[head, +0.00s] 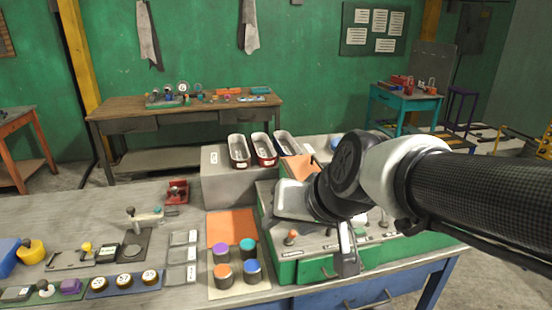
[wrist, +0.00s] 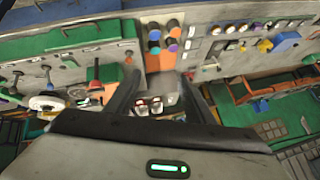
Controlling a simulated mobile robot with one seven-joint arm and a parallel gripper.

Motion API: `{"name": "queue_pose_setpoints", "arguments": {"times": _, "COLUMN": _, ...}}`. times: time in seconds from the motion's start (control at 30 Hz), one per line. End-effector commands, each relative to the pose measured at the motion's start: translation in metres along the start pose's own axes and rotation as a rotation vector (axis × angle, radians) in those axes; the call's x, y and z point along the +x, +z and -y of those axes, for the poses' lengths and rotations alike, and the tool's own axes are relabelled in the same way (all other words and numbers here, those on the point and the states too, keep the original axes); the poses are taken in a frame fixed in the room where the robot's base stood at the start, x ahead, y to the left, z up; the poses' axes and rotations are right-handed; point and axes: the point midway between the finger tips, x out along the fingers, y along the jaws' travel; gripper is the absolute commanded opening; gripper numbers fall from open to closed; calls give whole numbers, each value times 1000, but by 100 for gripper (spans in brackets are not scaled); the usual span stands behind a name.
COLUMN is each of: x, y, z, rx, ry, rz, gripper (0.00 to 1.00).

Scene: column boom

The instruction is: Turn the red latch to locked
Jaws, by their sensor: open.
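A grey block carries narrow bins (head: 263,148) behind the box. Coloured cylinders (head: 222,272) stand left of the box. A small red fixture (head: 177,191) sits further left.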

Motion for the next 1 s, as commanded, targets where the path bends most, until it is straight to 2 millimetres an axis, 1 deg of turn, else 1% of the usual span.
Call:
{"name": "queue_pose_setpoints", "arguments": {"times": 0.03, "x": 32, "y": -13, "z": 16, "rx": 51, "ry": -40, "rz": -20, "gripper": 49}}
{"name": "queue_pose_setpoints", "arguments": {"times": 0.07, "x": 48, "y": -23, "z": 23, "rx": 89, "ry": -54, "rz": -45, "gripper": 49}}
{"name": "queue_pose_setpoints", "arguments": {"times": 0.1, "x": 70, "y": -34, "z": 29, "rx": 140, "ry": -61, "rz": -81, "gripper": 49}}
{"name": "queue_pose_setpoints", "arguments": {"times": 0.17, "x": 102, "y": -49, "z": 32, "rx": 212, "ry": -45, "rz": -137, "gripper": 49}}
{"name": "queue_pose_setpoints", "arguments": {"times": 0.2, "x": 124, "y": -56, "z": 31, "rx": 257, "ry": -19, "rz": -176, "gripper": 49}}
{"name": "queue_pose_setpoints", "arguments": {"times": 0.23, "x": 139, "y": -60, "z": 29, "rx": 287, "ry": 7, "rz": -207, "gripper": 49}}
{"name": "queue_pose_setpoints", "arguments": {"times": 0.3, "x": 173, "y": -65, "z": 17, "rx": 343, "ry": 93, "rz": -284, "gripper": 49}}
{"name": "queue_pose_setpoints", "arguments": {"times": 0.37, "x": 196, "y": -64, "z": 2, "rx": 375, "ry": 188, "rz": -359, "gripper": 49}}
{"name": "queue_pose_setpoints", "arguments": {"times": 0.4, "x": 209, "y": -62, "z": -9, "rx": 384, "ry": 259, "rz": -413, "gripper": 49}}
{"name": "queue_pose_setpoints", "arguments": {"times": 0.43, "x": 216, "y": -59, "z": -18, "rx": 385, "ry": 315, "rz": -456, "gripper": 49}}
{"name": "queue_pose_setpoints", "arguments": {"times": 0.5, "x": 223, "y": -53, "z": -37, "rx": 376, "ry": 443, "rz": -558, "gripper": 49}}
{"name": "queue_pose_setpoints", "arguments": {"times": 0.53, "x": 223, "y": -51, "z": -44, "rx": 367, "ry": 494, "rz": -602, "gripper": 49}}
{"name": "queue_pose_setpoints", "arguments": {"times": 0.6, "x": 219, "y": -44, "z": -56, "rx": 336, "ry": 605, "rz": -700, "gripper": 49}}
{"name": "queue_pose_setpoints", "arguments": {"times": 0.67, "x": 212, "y": -39, "z": -64, "rx": 302, "ry": 692, "rz": -783, "gripper": 49}}
{"name": "queue_pose_setpoints", "arguments": {"times": 0.73, "x": 200, "y": -33, "z": -69, "rx": 264, "ry": 779, "rz": -874, "gripper": 49}}
{"name": "queue_pose_setpoints", "arguments": {"times": 0.83, "x": 184, "y": -27, "z": -71, "rx": 221, "ry": 864, "rz": -968, "gripper": 49}}
{"name": "queue_pose_setpoints", "arguments": {"times": 0.9, "x": 177, "y": -25, "z": -72, "rx": 206, "ry": 896, "rz": -1007, "gripper": 49}}
{"name": "queue_pose_setpoints", "arguments": {"times": 1.0, "x": 174, "y": -27, "z": -75, "rx": 200, "ry": 912, "rz": -1026, "gripper": 49}}
